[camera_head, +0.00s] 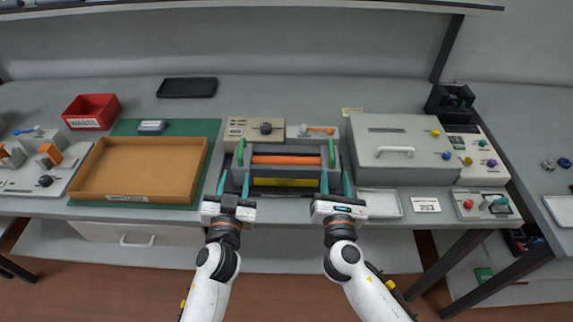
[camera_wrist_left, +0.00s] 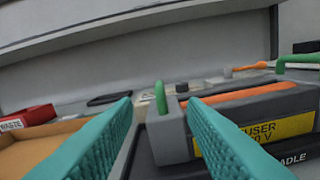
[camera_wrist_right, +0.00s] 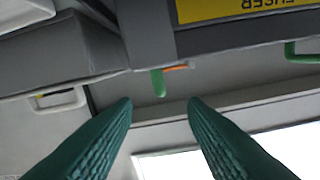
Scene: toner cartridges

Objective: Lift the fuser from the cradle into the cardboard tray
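The fuser (camera_head: 287,171) is a grey unit with an orange roller, a yellow label and a green handle at each end. It sits in the dark cradle (camera_head: 284,190); the left wrist view shows the fuser's label (camera_wrist_left: 282,130). My left gripper (camera_head: 234,183) is open at its left end, with the left green handle (camera_wrist_left: 160,97) showing between the fingertips. My right gripper (camera_head: 336,183) is open at the right end, with the right green handle (camera_wrist_right: 158,83) ahead between its fingertips. Neither visibly touches a handle. The empty cardboard tray (camera_head: 140,168) lies on a green mat at left.
A red waste bin (camera_head: 91,112) and a black tray (camera_head: 187,88) stand at the back left. A beige box (camera_head: 254,131) is behind the fuser. A grey printer (camera_head: 400,148) stands close on the right.

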